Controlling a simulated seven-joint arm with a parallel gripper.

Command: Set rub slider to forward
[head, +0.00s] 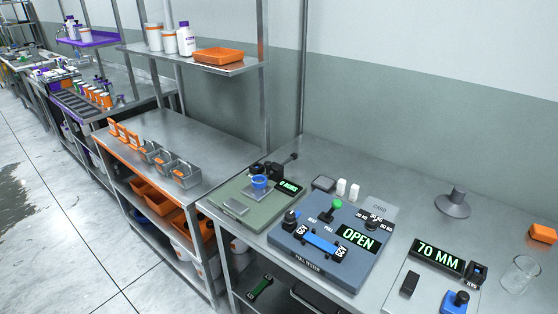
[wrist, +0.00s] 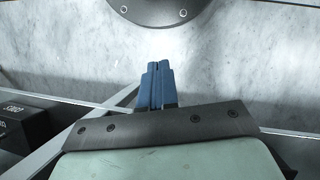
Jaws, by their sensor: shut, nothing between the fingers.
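The rub device is a grey-green plate (head: 232,208) on the steel bench in the head view. It carries a blue cup (head: 260,182), a black arm with a dark knob and a small green readout (head: 288,187) that seems to start with 0. The rub slider cannot be picked out for certain among these small parts, nor can its setting be read. My gripper (wrist: 158,70) shows only in the wrist view, with its blue fingers shut together and empty. Pale floor lies behind the fingers, and no rub device shows there.
The pull tester (head: 318,268) with a green knob (head: 337,204) and an OPEN readout stands right of the rub device. Further right are a 70 MM readout (head: 438,256), a glass beaker (head: 520,276) and an orange block (head: 542,233). A dark lettered box (wrist: 22,128) is at left in the wrist view.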

